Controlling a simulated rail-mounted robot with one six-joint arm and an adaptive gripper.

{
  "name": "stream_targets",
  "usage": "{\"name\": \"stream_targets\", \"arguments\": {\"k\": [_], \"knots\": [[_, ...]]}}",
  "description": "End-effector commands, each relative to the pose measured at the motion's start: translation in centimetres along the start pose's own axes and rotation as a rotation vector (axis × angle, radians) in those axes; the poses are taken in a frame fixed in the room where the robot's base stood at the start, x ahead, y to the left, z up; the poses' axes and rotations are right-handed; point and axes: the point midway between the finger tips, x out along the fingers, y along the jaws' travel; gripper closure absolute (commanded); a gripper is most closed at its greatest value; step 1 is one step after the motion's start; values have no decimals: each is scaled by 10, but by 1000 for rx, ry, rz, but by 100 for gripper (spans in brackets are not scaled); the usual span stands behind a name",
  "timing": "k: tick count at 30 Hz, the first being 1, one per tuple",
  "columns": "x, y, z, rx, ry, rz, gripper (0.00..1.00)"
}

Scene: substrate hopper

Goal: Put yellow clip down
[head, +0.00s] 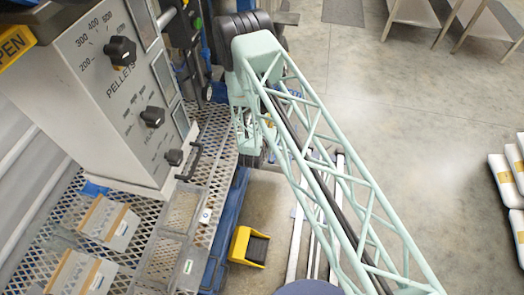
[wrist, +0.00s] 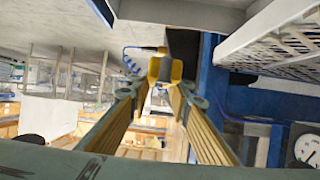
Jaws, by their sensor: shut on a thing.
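The yellow clip (wrist: 165,68) shows in the wrist view, between the tips of my gripper (wrist: 163,88). My gripper's two ribbed fingers reach up from the bottom of that view and are shut on the clip. A blue coiled cord (wrist: 131,62) shows just left of the clip; I cannot tell whether it is attached. In the head view my arm hides the gripper and the clip.
In the head view, a grey panel with black knobs (head: 120,52) stands at left above a mesh deck (head: 215,125). Clear bins (head: 165,262) and boxes (head: 108,222) sit on the deck. Floor at right is mostly clear.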

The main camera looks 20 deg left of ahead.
Motion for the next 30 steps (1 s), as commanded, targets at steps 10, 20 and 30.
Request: {"name": "stream_targets", "arguments": {"k": [10,20,30], "knots": [[2,-44,67,-17,1,-39,93],[1,-50,78,-20,1,-44,93],[4,-50,84,-20,0,-44,93]]}}
